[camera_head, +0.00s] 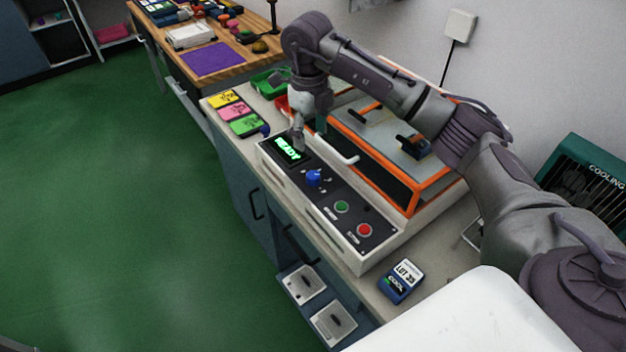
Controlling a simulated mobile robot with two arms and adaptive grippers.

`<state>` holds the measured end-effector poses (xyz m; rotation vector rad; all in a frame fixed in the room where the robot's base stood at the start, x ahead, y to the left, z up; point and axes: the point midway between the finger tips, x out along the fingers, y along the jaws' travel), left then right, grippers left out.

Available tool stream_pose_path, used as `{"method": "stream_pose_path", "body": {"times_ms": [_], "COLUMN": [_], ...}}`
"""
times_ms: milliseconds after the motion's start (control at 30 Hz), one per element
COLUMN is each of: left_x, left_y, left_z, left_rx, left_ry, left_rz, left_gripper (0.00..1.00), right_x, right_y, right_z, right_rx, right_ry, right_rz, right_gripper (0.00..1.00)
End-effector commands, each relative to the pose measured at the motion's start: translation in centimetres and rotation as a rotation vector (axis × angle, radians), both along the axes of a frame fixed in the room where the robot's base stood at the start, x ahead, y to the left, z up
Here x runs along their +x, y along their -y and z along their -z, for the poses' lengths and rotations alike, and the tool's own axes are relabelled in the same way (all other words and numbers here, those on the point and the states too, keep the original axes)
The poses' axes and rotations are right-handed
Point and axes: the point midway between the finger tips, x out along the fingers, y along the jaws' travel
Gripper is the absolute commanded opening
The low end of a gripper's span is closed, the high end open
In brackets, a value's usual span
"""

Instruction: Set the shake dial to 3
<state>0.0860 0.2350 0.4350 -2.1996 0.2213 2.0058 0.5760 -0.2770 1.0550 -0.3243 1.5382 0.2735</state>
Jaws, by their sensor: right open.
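The shake dial looks to be the blue knob (313,177) on the dark control panel (331,200), with small marks around it that are too small to read. A display (287,149) on the panel's far end reads READY in green. A green button (342,206) and a red button (364,230) sit nearer on the panel. My right gripper (299,145) points down over the display end of the panel, beyond the blue knob and apart from it. It is open and holds nothing I can see. My left gripper is not in view.
An orange-framed machine lid (384,150) with black handles rises behind the panel. A blue LOT 38 device (401,281) lies on the bench at the near end. Yellow, pink and green cards (236,110) lie beyond. Green floor at left is clear.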

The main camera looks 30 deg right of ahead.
Motion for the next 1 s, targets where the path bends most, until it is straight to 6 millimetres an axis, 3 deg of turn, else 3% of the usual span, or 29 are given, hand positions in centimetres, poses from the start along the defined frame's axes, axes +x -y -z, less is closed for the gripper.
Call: {"method": "stream_pose_path", "body": {"times_ms": [33, 233, 533, 1000], "left_x": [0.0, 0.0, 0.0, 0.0], "left_y": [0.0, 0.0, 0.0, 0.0], "left_z": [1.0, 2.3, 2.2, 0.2], "left_rx": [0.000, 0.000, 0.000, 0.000], "left_ry": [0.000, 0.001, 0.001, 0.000], "left_rz": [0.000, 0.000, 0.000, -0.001], "left_gripper": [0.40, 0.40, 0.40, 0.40], "right_x": [-0.1, -0.6, -0.7, -0.3], "right_y": [0.0, 0.1, 0.2, 0.5], "right_z": [0.4, -0.1, 0.5, 9.7], "right_rx": [-0.003, -0.019, -0.028, -0.026], "right_ry": [0.006, 0.015, 0.014, 0.012], "right_rz": [-0.110, -0.476, -0.615, -0.612], "right_gripper": [0.63, 0.63, 0.63, 0.63]}}
